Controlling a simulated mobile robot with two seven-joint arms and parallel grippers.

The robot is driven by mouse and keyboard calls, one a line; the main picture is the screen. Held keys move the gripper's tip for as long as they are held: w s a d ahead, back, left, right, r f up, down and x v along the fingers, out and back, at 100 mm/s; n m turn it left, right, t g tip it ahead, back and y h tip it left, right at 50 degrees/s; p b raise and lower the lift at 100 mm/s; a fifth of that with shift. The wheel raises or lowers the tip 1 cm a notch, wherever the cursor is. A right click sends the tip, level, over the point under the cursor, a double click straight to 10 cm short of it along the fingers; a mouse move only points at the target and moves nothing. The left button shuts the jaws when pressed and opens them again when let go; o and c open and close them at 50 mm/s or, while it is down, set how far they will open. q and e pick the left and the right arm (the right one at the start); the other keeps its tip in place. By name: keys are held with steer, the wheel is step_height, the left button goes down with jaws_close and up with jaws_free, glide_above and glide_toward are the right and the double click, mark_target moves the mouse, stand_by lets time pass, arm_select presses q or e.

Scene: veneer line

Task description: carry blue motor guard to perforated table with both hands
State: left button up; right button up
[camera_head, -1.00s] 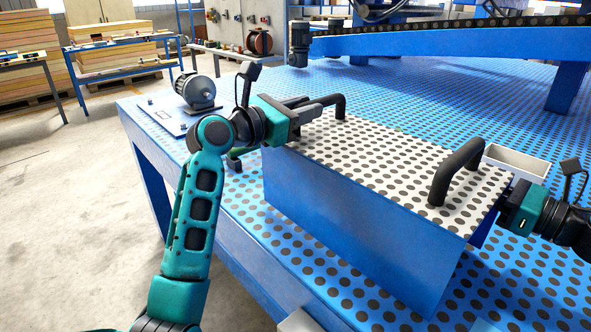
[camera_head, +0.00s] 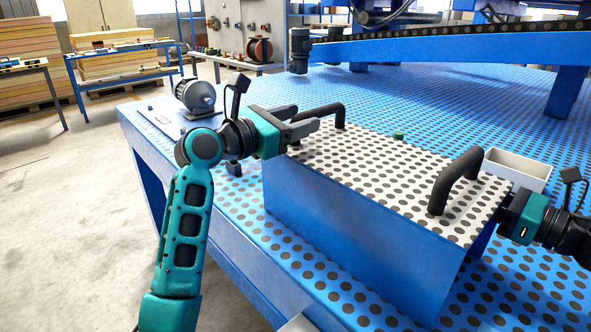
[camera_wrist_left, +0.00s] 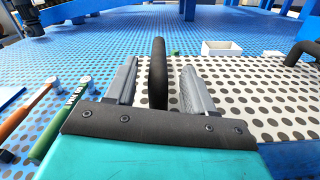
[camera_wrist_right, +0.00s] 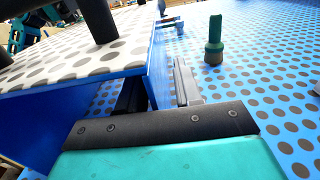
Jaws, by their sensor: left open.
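The blue motor guard (camera_head: 350,220) is a long box with a white dotted top and two black handles, over the blue perforated table (camera_head: 270,225). My left gripper (camera_head: 311,126) is open at the guard's far-left end. In the left wrist view its fingers (camera_wrist_left: 158,85) stand apart with the left handle (camera_wrist_left: 158,70) showing between them. My right gripper (camera_head: 506,207) is at the right end, near the right handle (camera_head: 456,180). In the right wrist view its fingers (camera_wrist_right: 158,90) are apart, with the guard's side edge between them; the head view partly hides them.
A grey motor (camera_head: 195,95) stands at the table's left corner. A white tray (camera_head: 518,168) lies behind the guard's right end. A green and brown tool (camera_wrist_right: 213,45) stands beyond my right gripper. The table behind is mostly clear.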

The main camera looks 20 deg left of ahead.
arm_select(q)
steer(key=v, duration=1)
arm_select(e)
steer(key=v, duration=1.2)
steer(key=shift+a, duration=0.1)
